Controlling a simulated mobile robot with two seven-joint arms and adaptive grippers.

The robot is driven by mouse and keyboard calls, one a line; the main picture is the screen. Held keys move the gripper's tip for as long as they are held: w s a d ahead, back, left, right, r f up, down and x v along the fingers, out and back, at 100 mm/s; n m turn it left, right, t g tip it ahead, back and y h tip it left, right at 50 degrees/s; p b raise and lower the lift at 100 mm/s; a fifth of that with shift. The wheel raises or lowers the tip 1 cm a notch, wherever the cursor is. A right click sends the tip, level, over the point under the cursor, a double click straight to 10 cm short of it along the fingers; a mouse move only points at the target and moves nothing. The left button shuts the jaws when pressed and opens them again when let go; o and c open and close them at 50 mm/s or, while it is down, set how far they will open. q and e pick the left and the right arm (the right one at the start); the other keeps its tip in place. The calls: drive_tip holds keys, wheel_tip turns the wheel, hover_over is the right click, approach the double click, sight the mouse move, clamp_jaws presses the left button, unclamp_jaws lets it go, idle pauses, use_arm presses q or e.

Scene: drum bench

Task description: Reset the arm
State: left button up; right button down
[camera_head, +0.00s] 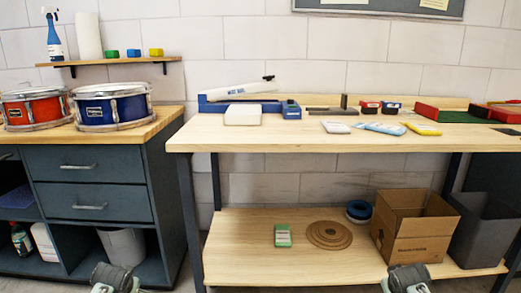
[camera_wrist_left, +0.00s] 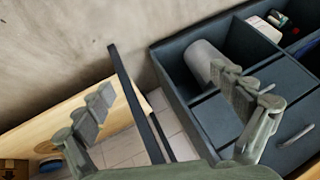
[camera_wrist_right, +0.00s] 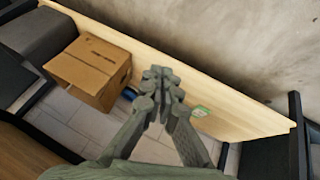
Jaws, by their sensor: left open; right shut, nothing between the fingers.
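My left gripper (camera_wrist_left: 165,110) is open and empty in the left wrist view, with its two fingers wide apart in front of the dark cabinet and a bench leg. In the head view only the top of my left arm (camera_head: 115,278) shows at the bottom edge. My right gripper (camera_wrist_right: 158,80) is shut with nothing between its fingertips in the right wrist view, in front of the lower shelf. In the head view part of my right arm (camera_head: 408,278) shows at the bottom edge. Neither gripper visibly touches anything.
A wooden bench (camera_head: 250,140) has tools and packets on top. Its lower shelf (camera_head: 240,255) holds a cardboard box (camera_head: 405,250), a grey bin (camera_head: 485,232), a green-white packet (camera_head: 283,236) and brown discs (camera_head: 329,235). A dark cabinet (camera_head: 100,182) at left carries red (camera_head: 33,109) and blue (camera_head: 112,107) drums.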

use_arm(q)
drive_tip(key=s+d+f+g, duration=0.1)
drive_tip(key=s+d+f, duration=0.2)
drive_tip(key=s, duration=0.7)
drive_tip(key=s+d+f+g+h, duration=0.1)
drive_tip(key=s+d+f, duration=0.2)
drive_tip(key=s, duration=0.7)
drive_tip(key=s+d+f+g+h, duration=0.1)
drive_tip(key=s+d+f, duration=0.2)
drive_tip(key=s, duration=0.8)
wheel_tip(320, 180, down, 3)
drive_tip(key=shift+d+r+m, duration=0.2)
drive_tip(key=shift+d+m, duration=0.1)
drive_tip(key=shift+d, duration=0.1)
use_arm(e)
drive_tip(key=s+a+f+g, duration=0.1)
drive_tip(key=s+a+f, duration=0.2)
drive_tip(key=s, duration=0.7)
drive_tip(key=s+a+f+g+y, duration=0.1)
drive_tip(key=s+a+f, duration=0.2)
drive_tip(key=s, duration=0.7)
drive_tip(key=s+a+f+g+y, duration=0.1)
drive_tip(key=s+a+f, duration=0.2)
drive_tip(key=s, duration=0.8)
wheel_tip(320, 180, down, 3)
drive_tip(key=shift+a+r+n, duration=0.2)
drive_tip(key=shift+a+n, duration=0.1)
drive_tip(key=shift+a, duration=0.1)
